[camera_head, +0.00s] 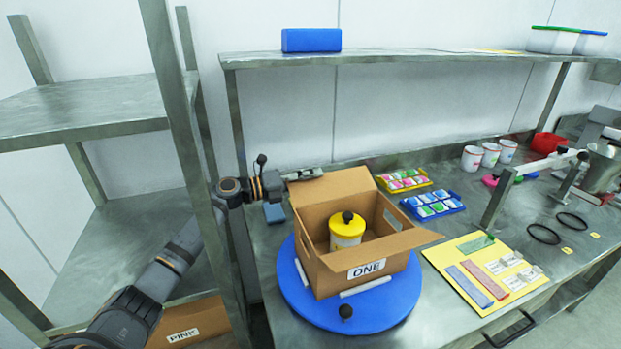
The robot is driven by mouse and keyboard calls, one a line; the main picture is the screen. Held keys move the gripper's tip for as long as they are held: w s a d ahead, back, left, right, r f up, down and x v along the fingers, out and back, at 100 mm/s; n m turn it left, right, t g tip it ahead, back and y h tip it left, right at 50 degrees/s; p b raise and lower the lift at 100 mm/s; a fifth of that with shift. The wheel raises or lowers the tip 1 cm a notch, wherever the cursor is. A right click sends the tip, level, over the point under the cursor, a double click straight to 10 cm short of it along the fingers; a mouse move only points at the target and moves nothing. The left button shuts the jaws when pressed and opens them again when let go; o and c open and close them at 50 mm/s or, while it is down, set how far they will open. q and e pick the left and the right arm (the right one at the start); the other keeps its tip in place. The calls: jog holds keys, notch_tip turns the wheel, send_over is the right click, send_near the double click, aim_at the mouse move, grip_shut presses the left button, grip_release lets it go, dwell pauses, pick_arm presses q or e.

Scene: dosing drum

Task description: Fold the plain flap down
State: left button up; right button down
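An open cardboard box (320,262) labelled ONE stands on a blue round turntable (385,312). A yellow-lidded drum (346,232) with a black knob stands inside it. A plain flap (335,190) stands raised at the box's back left, tilted outward. Another flap (412,241) sticks outward at the right side. My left gripper (318,173) is just behind the raised flap's top left edge; I cannot tell whether it touches. Its fingers are small and look close together, but their opening is unclear. My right gripper is not in view.
A black knob (345,312) sits at the turntable's front. Yellow and blue trays (433,206) of small packs lie behind right. A yellow mat (470,305) with strips and cards lies to the right. A shelf (420,57) runs above the bench; a rack post (185,150) stands left.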

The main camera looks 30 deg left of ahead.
pick_arm(q)
grip_shut()
dwell(0.4)
jog(key=m+p, duration=0.1)
jog(key=r+p, duration=0.1)
jog(key=r+m+p, duration=0.1)
jog(key=shift+s+d+m+p, duration=0.3)
jog(key=shift+s+d+p, duration=0.05)
jog(key=shift+d, duration=0.05)
jog(key=shift+s+d+r+m+p, duration=0.15)
jog(key=shift+d+r+m+p, duration=0.05)
jog(key=shift+m+p, duration=0.3)
jog(key=shift+s+d+r+m+p, duration=0.2)
jog(key=shift+m+p, duration=0.2)
jog(key=shift+m, duration=0.2)
jog(key=shift+s+d+r+m+p, duration=0.15)
jog(key=shift+s+d+m+p, duration=0.15)
jog(key=shift+m, duration=0.25)
jog(key=shift+s+d+r+m+p, duration=0.15)
jog(key=shift+m+p, duration=0.2)
jog(key=shift+m, duration=0.2)
